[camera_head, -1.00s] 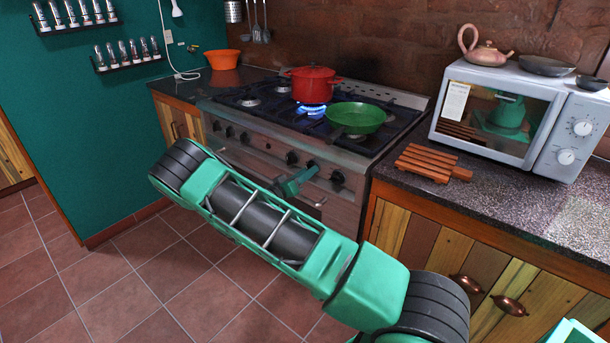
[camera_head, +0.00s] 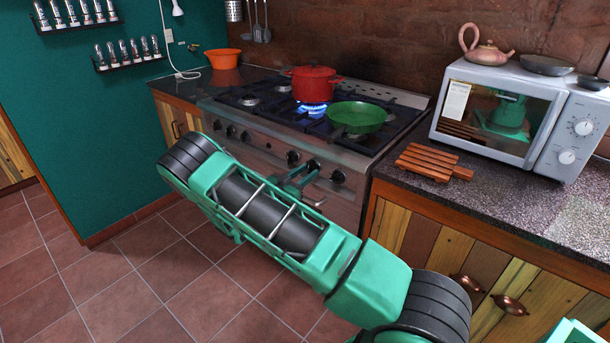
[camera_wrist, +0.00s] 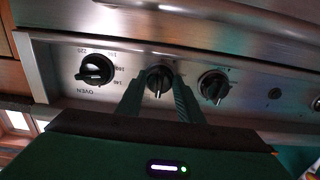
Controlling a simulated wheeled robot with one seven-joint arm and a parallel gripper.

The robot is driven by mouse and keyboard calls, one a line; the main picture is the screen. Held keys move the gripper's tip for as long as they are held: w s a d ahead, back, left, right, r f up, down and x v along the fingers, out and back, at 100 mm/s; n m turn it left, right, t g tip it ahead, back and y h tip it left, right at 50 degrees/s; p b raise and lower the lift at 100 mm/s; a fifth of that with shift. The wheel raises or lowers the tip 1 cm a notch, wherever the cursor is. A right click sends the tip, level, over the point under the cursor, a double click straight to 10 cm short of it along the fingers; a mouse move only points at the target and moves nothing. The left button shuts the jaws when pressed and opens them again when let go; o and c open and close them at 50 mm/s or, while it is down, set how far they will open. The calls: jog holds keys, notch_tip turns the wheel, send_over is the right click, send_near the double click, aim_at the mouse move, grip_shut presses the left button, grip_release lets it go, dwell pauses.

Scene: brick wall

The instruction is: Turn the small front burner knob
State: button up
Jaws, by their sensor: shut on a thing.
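The burner knob (camera_wrist: 159,80) is small, round and black, with a light pointer line, on the stove's steel front panel. In the wrist view it sits between the two fingers of my gripper (camera_wrist: 160,92), which is shut on it. In the head view my gripper (camera_head: 298,179) reaches the stove front (camera_head: 265,148) at the knobs right of the middle. The fingers partly cover the knob's sides, and its exact setting is hard to read.
The oven knob (camera_wrist: 95,69) is to the left and another black knob (camera_wrist: 213,86) close to the right. On the stove are a red pot (camera_head: 312,84) by a lit blue flame and a green pan (camera_head: 356,117). A wooden trivet (camera_head: 433,162) lies on the right counter.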

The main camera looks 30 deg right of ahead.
jog(key=shift+w+a, duration=0.1)
jog(key=shift+w, duration=0.1)
jog(key=o, duration=1)
jog(key=shift+s, duration=0.1)
jog(key=v, duration=1)
jog(key=shift+a, duration=0.35)
